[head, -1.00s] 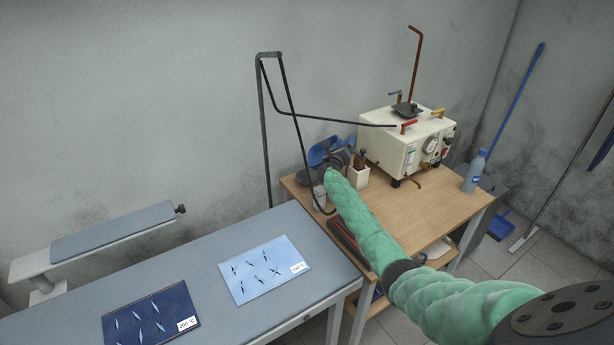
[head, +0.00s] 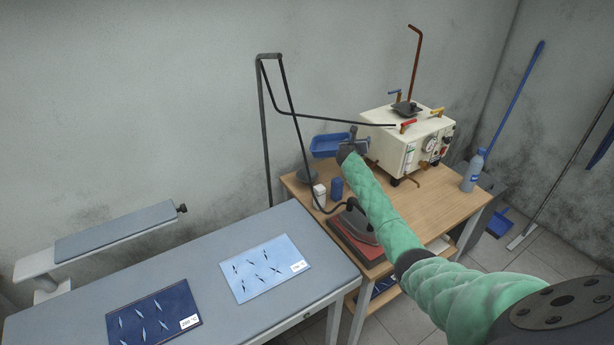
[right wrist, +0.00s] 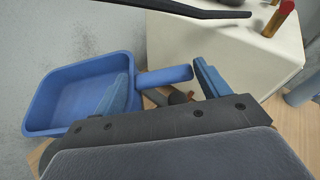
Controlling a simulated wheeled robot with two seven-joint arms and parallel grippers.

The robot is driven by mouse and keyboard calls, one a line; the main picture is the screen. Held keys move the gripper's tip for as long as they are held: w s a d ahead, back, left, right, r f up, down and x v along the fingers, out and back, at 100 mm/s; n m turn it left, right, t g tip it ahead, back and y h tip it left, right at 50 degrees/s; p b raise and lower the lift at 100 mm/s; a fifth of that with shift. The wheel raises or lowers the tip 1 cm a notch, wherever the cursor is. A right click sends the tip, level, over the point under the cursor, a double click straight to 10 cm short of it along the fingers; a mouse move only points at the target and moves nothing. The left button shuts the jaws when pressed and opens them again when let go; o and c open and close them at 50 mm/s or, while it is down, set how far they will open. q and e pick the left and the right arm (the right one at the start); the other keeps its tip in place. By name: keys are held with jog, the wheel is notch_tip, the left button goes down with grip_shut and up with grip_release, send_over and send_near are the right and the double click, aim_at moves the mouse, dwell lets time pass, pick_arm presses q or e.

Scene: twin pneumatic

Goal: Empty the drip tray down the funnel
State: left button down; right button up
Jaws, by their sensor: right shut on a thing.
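The drip tray is a shallow blue tray (head: 328,146) with a stub handle, held above the back left of the wooden table. It shows closer in the right wrist view (right wrist: 50,103), roughly level, its handle running between my fingers. I cannot tell how much liquid is in it. My right gripper (head: 352,138) is shut on the handle; its blue fingers show in the right wrist view (right wrist: 165,84). A dark funnel-like piece (head: 405,109) sits on top of the white boiler box (head: 385,150), right of the tray and apart from it. My left gripper is not in view.
A black hose and bent stand (head: 262,130) rise left of the tray; the hose crosses to the boiler. Coloured valve handles (head: 409,125) stick up from the boiler. A bottle (head: 473,172), a blue cylinder (head: 336,189) and an iron (head: 358,224) stand on the table (head: 440,205).

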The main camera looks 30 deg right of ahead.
jog(key=shift+d+m+y, duration=0.4)
jog(key=shift+d+m, duration=0.1)
jog(key=shift+s+d+r+m+g+y, duration=0.1)
jog(key=shift+d+r+m+g+y, duration=0.25)
jog(key=shift+m+y, duration=0.2)
jog(key=shift+r, duration=3.15)
